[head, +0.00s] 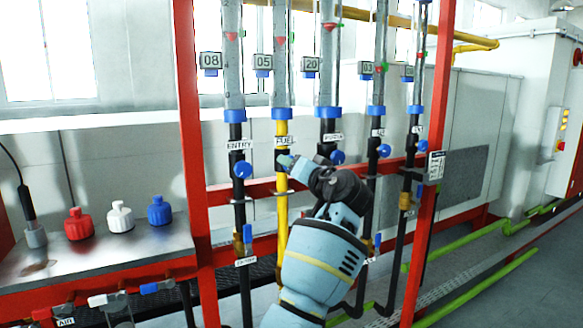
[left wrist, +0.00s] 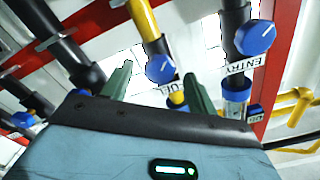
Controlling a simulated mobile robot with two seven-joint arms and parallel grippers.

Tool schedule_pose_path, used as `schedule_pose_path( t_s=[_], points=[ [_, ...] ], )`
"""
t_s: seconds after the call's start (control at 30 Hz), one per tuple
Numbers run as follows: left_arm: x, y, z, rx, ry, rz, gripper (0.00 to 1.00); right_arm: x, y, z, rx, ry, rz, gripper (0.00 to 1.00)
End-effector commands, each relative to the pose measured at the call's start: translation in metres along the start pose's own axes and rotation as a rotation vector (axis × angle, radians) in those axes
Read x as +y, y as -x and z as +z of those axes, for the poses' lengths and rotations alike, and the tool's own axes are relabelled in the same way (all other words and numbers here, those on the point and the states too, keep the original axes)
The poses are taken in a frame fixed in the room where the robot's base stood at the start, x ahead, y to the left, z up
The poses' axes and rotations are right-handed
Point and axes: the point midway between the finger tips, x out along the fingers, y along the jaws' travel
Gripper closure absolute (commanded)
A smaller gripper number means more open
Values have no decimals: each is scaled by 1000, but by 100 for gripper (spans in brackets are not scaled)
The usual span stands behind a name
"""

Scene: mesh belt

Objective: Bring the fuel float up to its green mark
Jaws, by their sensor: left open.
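The fuel tube (head: 280,75) is a clear column with a "05" plate (head: 263,62) beside it and the FUEL label (head: 286,141) below. A small red float (head: 280,41) shows inside the tube; I cannot make out its green mark. My left gripper (head: 288,162) is at the yellow fuel pipe (head: 281,215), just below the label, and largely hides the fuel knob there. In the left wrist view the blue fuel knob (left wrist: 160,68) shows between the open fingers (left wrist: 155,88), beyond their tips; I cannot tell whether they touch it. My right gripper is out of view.
The ENTRY pipe with its blue knob (head: 242,169) stands just left of the fuel pipe. Another blue knob (head: 337,157) is close on the right. Red frame posts (head: 188,120) flank the pipes. A metal bench (head: 100,250) with red, white and blue bottles stands at the left.

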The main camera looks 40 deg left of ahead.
Motion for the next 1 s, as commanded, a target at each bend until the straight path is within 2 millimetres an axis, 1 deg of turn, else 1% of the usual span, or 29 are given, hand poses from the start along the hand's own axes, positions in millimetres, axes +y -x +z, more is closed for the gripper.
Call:
schedule_pose_path(
  t_s=[0.03, 0.1, 0.2, 0.33, 0.47, 0.9, 1.0],
  points=[
    [2, 10, 0, 2, 0, 2, 41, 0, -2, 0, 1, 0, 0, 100],
    [1, 20, 1, 1, 0, 2, 41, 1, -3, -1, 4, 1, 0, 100],
    [1, 33, 1, 0, 0, 2, 41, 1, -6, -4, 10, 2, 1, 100],
    [0, 43, 0, 1, -1, 0, 41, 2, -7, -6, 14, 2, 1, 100],
    [0, 46, 0, 0, -2, 0, 41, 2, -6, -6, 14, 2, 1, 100],
    [0, 45, 0, 0, -1, 0, 41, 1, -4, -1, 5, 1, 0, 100],
    [4, 45, 4, 2, -9, 8, 41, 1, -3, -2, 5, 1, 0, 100]
  ],
)
